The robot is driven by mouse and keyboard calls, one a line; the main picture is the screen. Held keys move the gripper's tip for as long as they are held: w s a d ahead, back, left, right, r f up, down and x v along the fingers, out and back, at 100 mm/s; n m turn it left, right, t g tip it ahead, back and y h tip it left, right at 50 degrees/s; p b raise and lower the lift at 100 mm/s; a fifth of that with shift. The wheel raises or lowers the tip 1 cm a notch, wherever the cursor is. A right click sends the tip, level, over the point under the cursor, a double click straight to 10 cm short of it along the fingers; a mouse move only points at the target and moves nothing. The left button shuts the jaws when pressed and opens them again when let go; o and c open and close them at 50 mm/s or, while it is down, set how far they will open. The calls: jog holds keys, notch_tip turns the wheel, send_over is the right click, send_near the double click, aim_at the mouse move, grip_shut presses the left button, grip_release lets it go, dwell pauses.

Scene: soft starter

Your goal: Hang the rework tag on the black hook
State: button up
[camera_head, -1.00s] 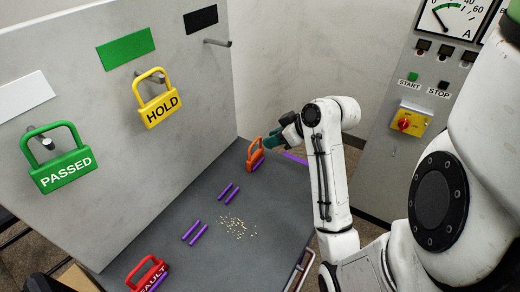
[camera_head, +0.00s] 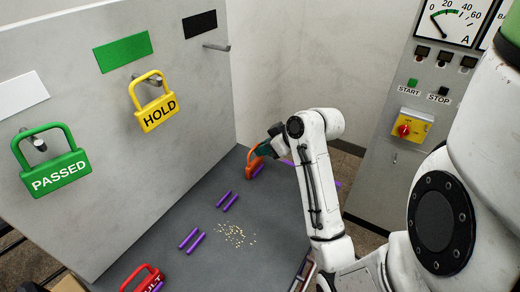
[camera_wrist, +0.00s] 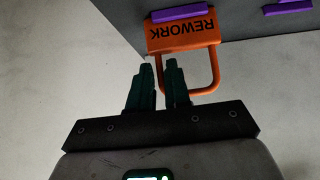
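The orange rework tag (camera_head: 256,160) stands at the far end of the grey bench. In the wrist view its plate (camera_wrist: 184,36) reads REWORK upside down, with its loop toward me. My gripper (camera_head: 272,146) is at the loop.
The yellow HOLD tag (camera_head: 158,112) and green PASSED tag (camera_head: 56,174) hang on the panel (camera_head: 90,120). A red tag (camera_head: 143,279) is at the bench's near end. Purple bars (camera_head: 190,239) and small pale bits (camera_head: 235,234) lie on the bench. A control cabinet (camera_head: 390,160) stands right.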

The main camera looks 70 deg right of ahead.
grip_shut()
notch_tip(320, 180, up, 10)
jog(key=p, duration=1)
